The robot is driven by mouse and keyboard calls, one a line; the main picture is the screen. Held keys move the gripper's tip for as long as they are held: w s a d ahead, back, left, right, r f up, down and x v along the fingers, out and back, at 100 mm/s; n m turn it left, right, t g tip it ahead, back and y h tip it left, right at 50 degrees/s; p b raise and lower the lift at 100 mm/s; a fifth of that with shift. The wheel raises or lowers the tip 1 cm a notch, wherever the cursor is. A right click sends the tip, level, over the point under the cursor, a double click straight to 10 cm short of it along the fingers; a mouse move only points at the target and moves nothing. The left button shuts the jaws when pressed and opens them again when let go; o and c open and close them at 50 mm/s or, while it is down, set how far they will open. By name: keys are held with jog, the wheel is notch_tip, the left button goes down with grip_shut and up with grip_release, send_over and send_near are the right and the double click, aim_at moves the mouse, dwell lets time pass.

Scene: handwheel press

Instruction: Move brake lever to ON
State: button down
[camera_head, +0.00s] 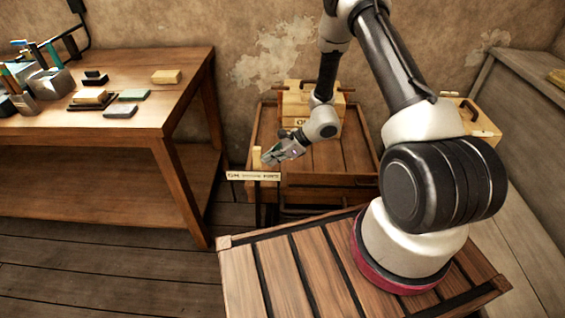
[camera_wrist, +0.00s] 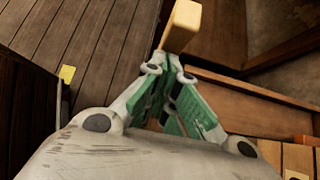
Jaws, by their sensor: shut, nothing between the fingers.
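My gripper (camera_head: 268,157) is shut and empty at the front left corner of the wooden cart. A short upright pale wood piece (camera_head: 257,159), which looks like the brake lever's handle, stands just left of my fingertips. In the wrist view the same wood handle (camera_wrist: 183,22) rises just beyond the closed green-padded fingertips (camera_wrist: 172,62). The tips look to touch it or nearly so; I cannot tell which. A pale label strip (camera_head: 252,176) with small dark lettering lies below the handle. I cannot read the lettering or make out an ON mark on it.
The wooden cart (camera_head: 345,180) carries a wooden box with a dark handle (camera_head: 296,104) at its back. A workbench (camera_head: 150,120) with sharpening blocks and tools stands at left. A wooden caddy (camera_head: 478,121) sits at right. Floor between bench and cart is open.

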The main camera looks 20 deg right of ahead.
jog(key=w+a+h, duration=0.1)
jog(key=w+a, duration=0.2)
jog(key=a, duration=0.6)
jog(key=shift+a+r+g+h, duration=0.15)
jog(key=shift+r+g+h, duration=0.15)
jog(key=shift+r, duration=0.1)
